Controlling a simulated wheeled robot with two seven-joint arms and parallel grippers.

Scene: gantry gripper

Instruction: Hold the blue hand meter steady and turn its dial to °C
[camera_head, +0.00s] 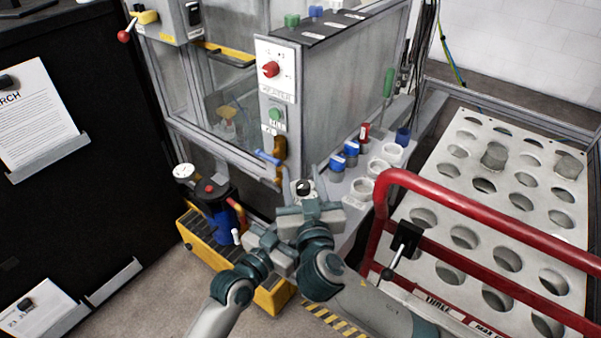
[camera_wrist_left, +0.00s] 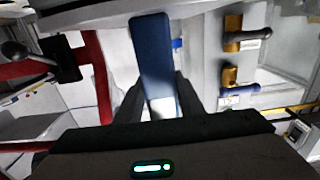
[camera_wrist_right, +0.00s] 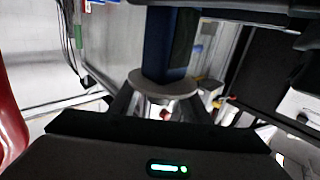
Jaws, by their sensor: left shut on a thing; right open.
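The blue hand meter (camera_wrist_left: 150,50) stands up between the fingers of my left gripper (camera_wrist_left: 158,103) in the left wrist view, and that gripper is shut on it. In the right wrist view the meter's blue body (camera_wrist_right: 160,50) has a round grey dial (camera_wrist_right: 160,87) at its near end. My right gripper (camera_wrist_right: 156,108) is open, with its fingers on either side of the dial; I cannot tell if they touch it. In the head view my right gripper (camera_head: 304,202) and the left arm are close together and hide most of the meter. The °C mark is not readable.
A red rail (camera_head: 480,220) and a perforated pale tray (camera_head: 480,185) stand at the right. A machine cabinet with a red knob (camera_head: 271,69) rises behind the grippers. A blue pump (camera_head: 222,228) on a yellow base is at the left. Blue-capped jars (camera_head: 337,164) stand behind right.

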